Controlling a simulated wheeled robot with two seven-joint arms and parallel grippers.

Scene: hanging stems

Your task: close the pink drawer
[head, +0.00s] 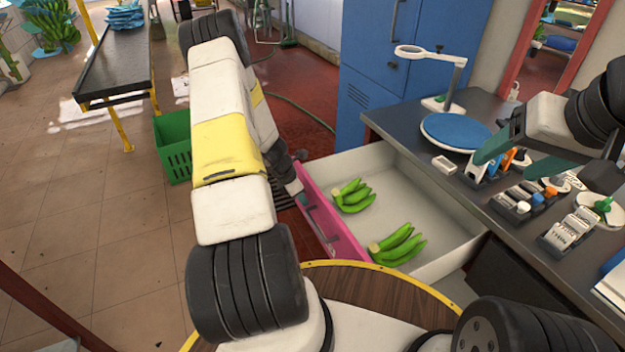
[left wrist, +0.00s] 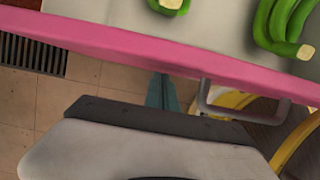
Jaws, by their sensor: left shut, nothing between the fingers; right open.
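The pink drawer (head: 336,220) is pulled out from under the grey counter. Its pink front and grey handle (head: 322,222) face left, and the handle also shows in the left wrist view (left wrist: 243,115). Two bunches of green bananas (head: 353,196) (head: 398,246) lie inside. My left gripper (left wrist: 162,92) is shut and empty, just outside the pink front, beside the handle; I cannot tell if it touches. My right gripper (head: 522,145) is open and empty above the counter.
A blue cabinet (head: 385,60) stands behind. A green crate (head: 173,145) sits on the floor at left. A round wooden top (head: 385,288) is near the drawer's front.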

